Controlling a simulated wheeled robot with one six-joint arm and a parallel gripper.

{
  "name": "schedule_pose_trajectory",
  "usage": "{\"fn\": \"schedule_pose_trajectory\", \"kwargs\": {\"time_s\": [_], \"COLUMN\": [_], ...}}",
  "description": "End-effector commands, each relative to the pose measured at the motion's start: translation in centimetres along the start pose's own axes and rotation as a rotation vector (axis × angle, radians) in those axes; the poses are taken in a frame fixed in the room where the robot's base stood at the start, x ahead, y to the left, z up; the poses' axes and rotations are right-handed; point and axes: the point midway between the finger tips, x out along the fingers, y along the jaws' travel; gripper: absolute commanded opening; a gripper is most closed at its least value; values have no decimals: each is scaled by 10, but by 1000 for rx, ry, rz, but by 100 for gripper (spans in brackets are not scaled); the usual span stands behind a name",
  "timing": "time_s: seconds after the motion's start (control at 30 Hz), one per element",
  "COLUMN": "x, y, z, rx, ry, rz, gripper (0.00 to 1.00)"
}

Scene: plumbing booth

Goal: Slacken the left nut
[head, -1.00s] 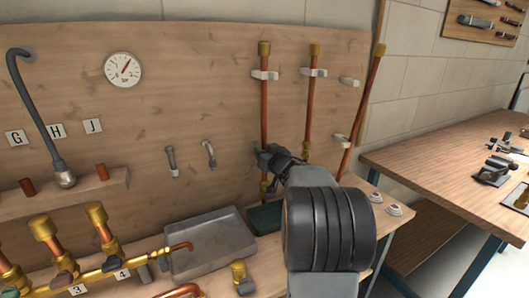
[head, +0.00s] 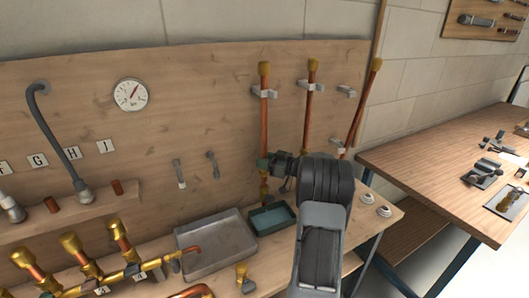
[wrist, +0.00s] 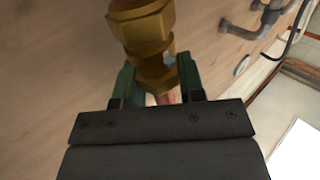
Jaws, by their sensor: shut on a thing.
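The left copper pipe (head: 264,112) stands upright against the wooden board, with a brass cap on top and a clip near its upper end. My gripper (head: 264,162) is at the lower part of this pipe. In the wrist view, my gripper's green jaws (wrist: 158,84) are shut on a brass nut (wrist: 154,76), one jaw on each side. A larger brass fitting (wrist: 144,27) adjoins the nut, and a bit of copper shows between the jaws. In the head view the jaws and my arm hide the nut; brass shows just below them.
A second copper pipe (head: 309,92) stands close to the right, and a third (head: 363,100) leans beyond it. A blue-green tray (head: 290,225) sits below my gripper beside a grey tray (head: 188,262). Brass fittings (head: 72,243) fill the lower left. A wooden table (head: 420,165) stands at right.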

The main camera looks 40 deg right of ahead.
Motion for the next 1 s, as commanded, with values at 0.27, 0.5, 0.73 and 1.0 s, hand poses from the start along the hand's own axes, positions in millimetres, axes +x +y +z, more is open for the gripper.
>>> {"fn": "schedule_pose_trajectory", "kwargs": {"time_s": [0.27, 0.5, 0.73, 1.0], "x": [0, 0, 0, 1], "y": [1, 0, 0, 0], "z": [-2, 0, 0, 0], "rx": [1, 0, -1, 0], "ry": [0, 1, 1, 2], "rz": [-219, -349, -414, -434], "gripper": [13, 13, 13, 13]}}
